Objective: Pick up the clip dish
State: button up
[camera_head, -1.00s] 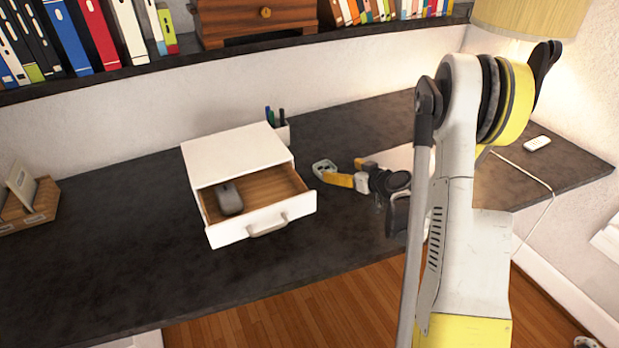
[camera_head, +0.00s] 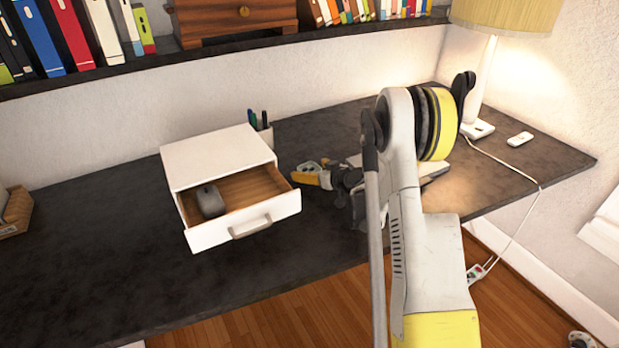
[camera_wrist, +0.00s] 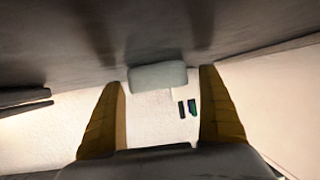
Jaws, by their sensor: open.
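The clip dish, as far as I can tell, is the small pale grey-green dish (camera_head: 308,166) on the dark desk, just right of the white drawer unit. My gripper (camera_head: 313,175) is low over the desk beside it, with a yellow finger in front of the dish and partly hiding it. In the wrist view the dish (camera_wrist: 157,75) shows as a grey-green rounded block between the two yellow fingertips of my gripper (camera_wrist: 161,80). The fingers are apart, with gaps on both sides of the dish. Its contents cannot be made out.
The white drawer unit (camera_head: 205,158) has its drawer open, with a grey mouse (camera_head: 210,201) inside. A pen holder (camera_head: 265,135) stands behind it. A lamp (camera_head: 478,128) and a small white device (camera_head: 520,139) are at the right.

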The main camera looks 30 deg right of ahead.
jog(key=c, duration=1.3)
jog(key=shift+c, duration=0.2)
